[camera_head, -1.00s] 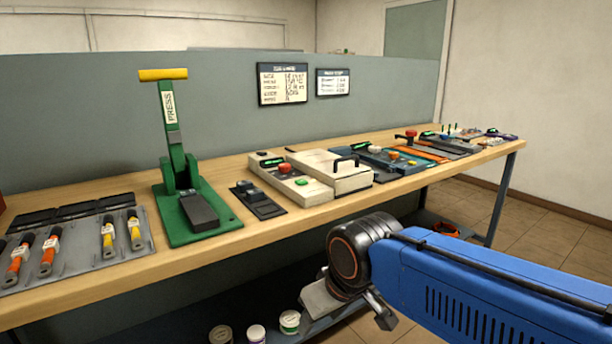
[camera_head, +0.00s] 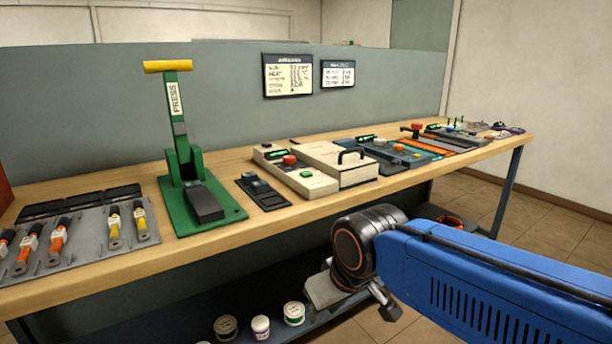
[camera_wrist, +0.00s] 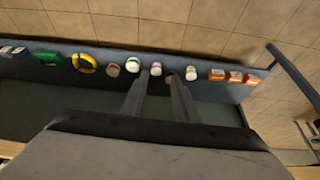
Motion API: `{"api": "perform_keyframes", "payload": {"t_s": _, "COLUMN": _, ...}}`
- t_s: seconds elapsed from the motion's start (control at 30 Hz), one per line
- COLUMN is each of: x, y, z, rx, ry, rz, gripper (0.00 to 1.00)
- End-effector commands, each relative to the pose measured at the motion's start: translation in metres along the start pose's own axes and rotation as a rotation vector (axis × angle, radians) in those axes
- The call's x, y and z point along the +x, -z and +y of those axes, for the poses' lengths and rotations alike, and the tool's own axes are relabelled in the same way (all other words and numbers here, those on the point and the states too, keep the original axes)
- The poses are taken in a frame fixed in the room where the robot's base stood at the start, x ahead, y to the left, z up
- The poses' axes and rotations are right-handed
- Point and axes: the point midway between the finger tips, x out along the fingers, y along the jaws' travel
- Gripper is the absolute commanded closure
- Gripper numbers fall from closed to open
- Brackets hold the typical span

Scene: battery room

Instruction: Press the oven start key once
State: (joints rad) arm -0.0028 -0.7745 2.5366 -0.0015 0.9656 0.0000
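The likely oven is a beige box (camera_head: 343,160) with a black handle, on the workbench (camera_head: 285,218). Its control panel (camera_head: 272,166) at the left carries a green-lit display, a red knob (camera_head: 289,160) and a green round key (camera_head: 306,173), probably the start key; labels are too small to read. My gripper (camera_head: 352,300) hangs in front of the bench edge, below the bench top and apart from the oven. In the wrist view its two fingers (camera_wrist: 158,85) stand apart with nothing between them. The oven is not in the wrist view.
A green hand press (camera_head: 200,205) and a tray of cells (camera_head: 85,250) stand to the left. A small black device (camera_head: 262,194) lies beside the panel. More devices (camera_head: 400,150) fill the right.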

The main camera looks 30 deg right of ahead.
Motion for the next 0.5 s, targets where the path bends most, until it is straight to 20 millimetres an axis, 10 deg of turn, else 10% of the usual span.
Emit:
{"api": "perform_keyframes", "payload": {"t_s": 0.1, "x": 0.0000, "y": 0.0000, "z": 0.0000, "rx": 0.000, "ry": 0.000, "rz": 0.000, "gripper": 1.00}}
{"api": "perform_keyframes", "payload": {"t_s": 0.5, "x": 0.0000, "y": 0.0000, "z": 0.0000, "rx": 0.000, "ry": 0.000, "rz": 0.000, "gripper": 1.00}}
